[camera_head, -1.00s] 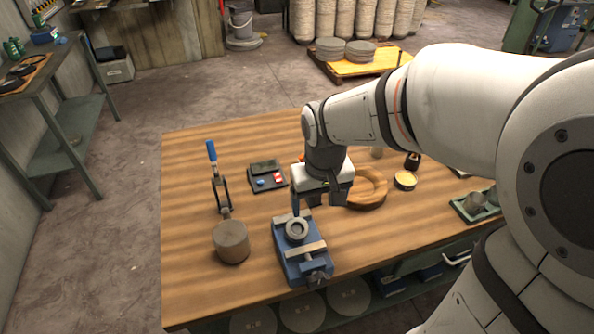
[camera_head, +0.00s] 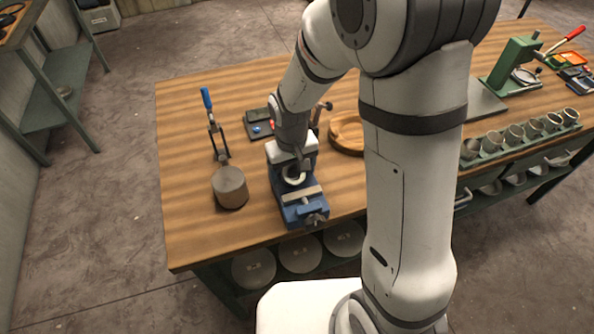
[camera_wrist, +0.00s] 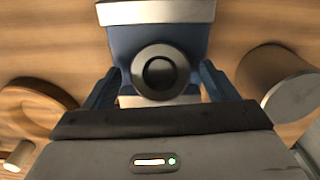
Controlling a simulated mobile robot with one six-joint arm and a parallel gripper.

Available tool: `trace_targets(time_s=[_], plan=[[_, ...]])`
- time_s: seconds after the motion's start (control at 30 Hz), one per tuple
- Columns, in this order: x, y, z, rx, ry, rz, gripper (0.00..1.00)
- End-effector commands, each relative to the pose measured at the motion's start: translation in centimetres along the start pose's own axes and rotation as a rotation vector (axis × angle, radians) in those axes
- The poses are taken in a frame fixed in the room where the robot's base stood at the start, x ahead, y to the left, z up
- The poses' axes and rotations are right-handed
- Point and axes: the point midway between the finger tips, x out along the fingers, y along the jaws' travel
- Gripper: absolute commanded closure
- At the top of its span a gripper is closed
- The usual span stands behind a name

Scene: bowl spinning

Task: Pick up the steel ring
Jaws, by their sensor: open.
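The steel ring (camera_wrist: 138,72) lies on the blue vise (camera_wrist: 160,40), face up, with a dark centre, in the wrist view. In the head view the ring (camera_head: 293,180) shows just below my gripper (camera_head: 292,164), partly hidden by it. The vise (camera_head: 302,212) stands near the table's front edge, its pale bar in front of the ring. In the wrist view my gripper (camera_wrist: 157,82) is open, one finger on either side of the ring with gaps between. I cannot tell the fingertips' exact height over the ring.
A grey-brown cylinder (camera_head: 230,189) stands left of the vise, near a blue-handled tool (camera_head: 211,125). A round wooden tray (camera_head: 345,136) is to the right. A dark tray (camera_head: 256,128) lies behind. A green rack of cups (camera_head: 520,140) runs along the right edge.

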Motion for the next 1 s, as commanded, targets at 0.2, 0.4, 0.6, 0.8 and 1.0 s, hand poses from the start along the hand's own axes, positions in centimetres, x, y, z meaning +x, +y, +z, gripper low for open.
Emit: trace_targets(time_s=[0.2,0.4,0.6,0.8,1.0], plan=[[0.28,0.03,-0.02,0.001,0.002,0.0,0.21],[0.26,0.04,-0.01,0.001,0.001,0.0,0.33],[0.24,0.06,-0.01,0.002,0.001,0.0,0.49],[0.24,0.07,-0.01,0.002,0.001,0.0,0.66],[0.2,0.08,-0.04,0.002,0.002,0.0,0.82]])
